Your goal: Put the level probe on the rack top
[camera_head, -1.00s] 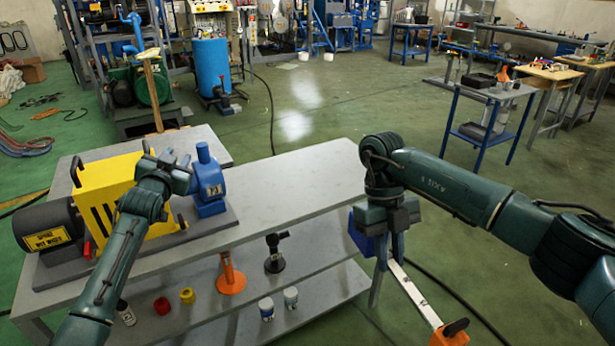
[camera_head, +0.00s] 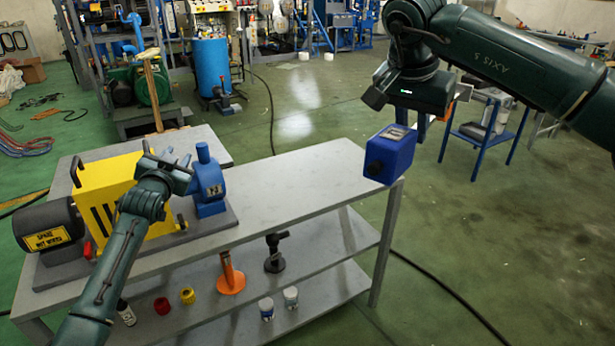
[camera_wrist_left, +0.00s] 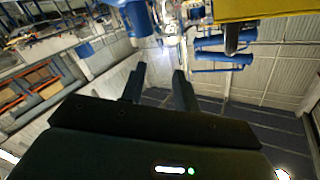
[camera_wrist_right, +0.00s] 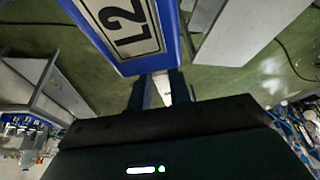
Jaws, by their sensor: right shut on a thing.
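The level probe (camera_head: 390,158) has a blue box head with a pale label. My right gripper (camera_head: 428,128) holds it in the air at the right end of the grey rack, and the head hangs at the end of the rack top (camera_head: 290,195). In the right wrist view the blue head (camera_wrist_right: 125,30) reads "L2", and a white rod (camera_wrist_right: 162,86) lies between the fingers (camera_wrist_right: 160,92). The rod's far end is mostly hidden by my arm in the head view.
A yellow guard (camera_head: 118,195), a dark motor (camera_head: 48,232) and a blue pump (camera_head: 208,185) occupy the left of the top. The right half is clear. An orange funnel-shaped stand (camera_head: 231,278) and small jars (camera_head: 290,297) are on the lower shelf.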

